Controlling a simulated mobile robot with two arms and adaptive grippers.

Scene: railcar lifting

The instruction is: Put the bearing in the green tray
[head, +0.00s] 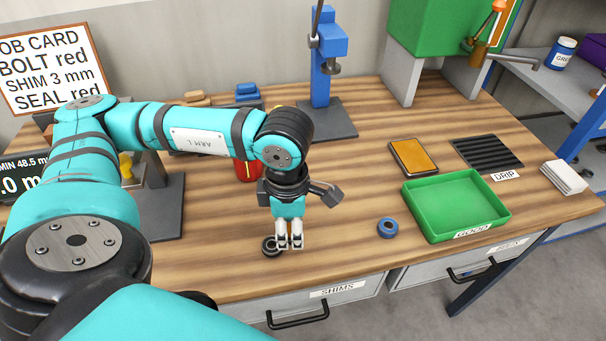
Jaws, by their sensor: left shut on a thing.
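The bearing (269,247) is a small dark ring at the front of the wooden workbench. My left gripper (289,243) points down at its right side and is shut on it, with the fingers hiding part of the ring. The bearing is at or very near the bench top; I cannot tell whether it touches. The green tray (455,207), labelled GOOD, stands to the right on the bench and looks empty. My right gripper is not in view.
A blue ring (387,228) lies between my left gripper and the green tray. Behind the tray are an orange-topped pad (413,156) and a black ribbed DRIP mat (487,153). A blue stand (325,75) rises at the back. Drawers with handles line the front below the bench.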

